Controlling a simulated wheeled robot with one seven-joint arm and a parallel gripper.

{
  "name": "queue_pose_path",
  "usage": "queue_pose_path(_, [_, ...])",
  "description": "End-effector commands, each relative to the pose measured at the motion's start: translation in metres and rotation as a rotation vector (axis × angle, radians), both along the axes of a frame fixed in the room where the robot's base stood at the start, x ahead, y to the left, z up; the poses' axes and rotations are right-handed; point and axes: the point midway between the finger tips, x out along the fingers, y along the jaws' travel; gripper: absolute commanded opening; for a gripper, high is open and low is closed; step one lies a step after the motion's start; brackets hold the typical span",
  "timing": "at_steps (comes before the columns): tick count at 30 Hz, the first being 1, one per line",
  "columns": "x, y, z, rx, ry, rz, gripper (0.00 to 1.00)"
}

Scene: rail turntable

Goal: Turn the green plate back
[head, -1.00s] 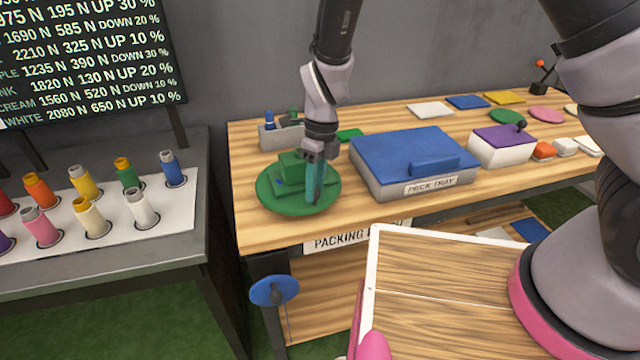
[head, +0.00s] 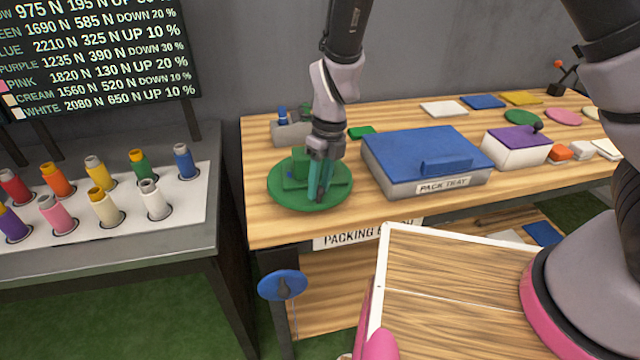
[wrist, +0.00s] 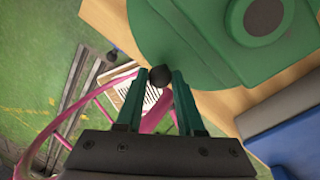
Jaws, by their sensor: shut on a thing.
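The green plate (head: 283,192) is a round turntable on the left end of the packing bench, with a raised green block (head: 300,162) on it. It also shows in the wrist view (wrist: 185,62), with a dark round disc (wrist: 263,16) in a green ring. My gripper (head: 320,197) points down over the front part of the plate. In the wrist view, its teal fingers (wrist: 159,80) close around a small black knob (wrist: 160,75) at the plate's edge. The fingers and wrist hide part of the block in the head view.
A blue-lidded pack tray (head: 420,152) stands close right of the plate. A grey holder (head: 290,134) stands behind it. A blue wheel (head: 283,285) hangs below the bench front. A rack of coloured spools (head: 100,195) is at the left.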

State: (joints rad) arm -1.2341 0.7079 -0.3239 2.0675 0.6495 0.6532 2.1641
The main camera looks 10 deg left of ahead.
Motion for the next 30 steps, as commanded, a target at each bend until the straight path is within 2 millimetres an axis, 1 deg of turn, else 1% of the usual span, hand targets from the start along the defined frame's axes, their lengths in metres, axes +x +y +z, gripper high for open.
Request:
queue_pose_path(4, [-0.001, 0.002, 0.0, 0.003, 0.002, 0.001, 0.0])
queue_pose_path(5, [-0.001, 0.002, 0.0, 0.003, 0.002, 0.001, 0.45])
queue_pose_path(6, [-0.001, 0.002, 0.0, 0.002, 0.002, 0.001, 0.6])
queue_pose_path(7, [-0.001, 0.002, 0.0, 0.002, 0.002, 0.001, 0.66])
queue_pose_path(16, [-0.001, 0.001, 0.001, 0.002, 0.001, 0.001, 0.66])
queue_pose_path(20, [0.001, 0.001, 0.01, 0.002, 0.0, 0.001, 0.66])
queue_pose_path(23, [0.004, -0.001, 0.026, 0.005, 0.0, 0.001, 0.66])
queue_pose_path(30, [0.012, -0.005, 0.075, 0.006, -0.001, 0.002, 0.66])
